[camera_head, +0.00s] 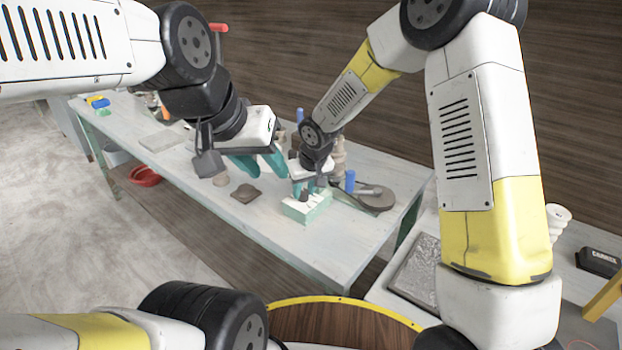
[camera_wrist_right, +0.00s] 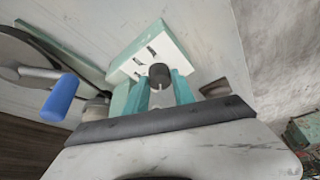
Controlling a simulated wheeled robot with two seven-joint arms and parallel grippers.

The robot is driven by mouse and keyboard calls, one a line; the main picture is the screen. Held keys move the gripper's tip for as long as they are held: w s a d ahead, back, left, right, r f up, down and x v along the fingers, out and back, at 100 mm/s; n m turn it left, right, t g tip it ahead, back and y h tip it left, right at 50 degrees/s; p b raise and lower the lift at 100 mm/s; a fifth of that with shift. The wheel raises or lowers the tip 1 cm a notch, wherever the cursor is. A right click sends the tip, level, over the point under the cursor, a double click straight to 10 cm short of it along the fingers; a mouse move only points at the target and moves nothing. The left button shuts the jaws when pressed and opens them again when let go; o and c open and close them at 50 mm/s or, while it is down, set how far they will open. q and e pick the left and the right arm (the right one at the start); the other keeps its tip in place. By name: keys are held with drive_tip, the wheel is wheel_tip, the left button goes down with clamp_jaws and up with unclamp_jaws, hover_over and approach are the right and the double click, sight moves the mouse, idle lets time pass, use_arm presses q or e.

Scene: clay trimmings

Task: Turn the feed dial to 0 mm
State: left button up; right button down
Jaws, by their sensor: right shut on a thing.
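The feed dial is a dark round knob (camera_wrist_right: 160,74) on the pale face of a mint-green block (camera_wrist_right: 148,35); a small light mark shows on its lower edge. The face carries several dark slot-like marks above and left of the knob. In the head view the block (camera_head: 306,210) stands near the table's front edge. My right gripper (camera_wrist_right: 164,86) has its teal fingers on either side of the knob and is shut on it. My left gripper (camera_head: 259,168) is open and empty, held above the table to the left of the block.
A grey disc (camera_head: 376,198) and a blue upright handle (camera_head: 350,181) are right of the block. A dark brown slab (camera_head: 246,193) lies left of it. The table front is clear.

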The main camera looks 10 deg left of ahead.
drive_tip(key=shift+w+d+n+g+y, duration=0.1)
drive_tip(key=shift+n+g+y, duration=0.25)
drive_tip(key=shift+n, duration=0.95)
drive_tip(key=c, duration=1.1)
unclamp_jaws()
drive_tip(key=shift+o, duration=0.2)
drive_tip(key=v, duration=0.7)
drive_tip(key=shift+d+r, duration=0.2)
drive_tip(key=shift+r, duration=0.15)
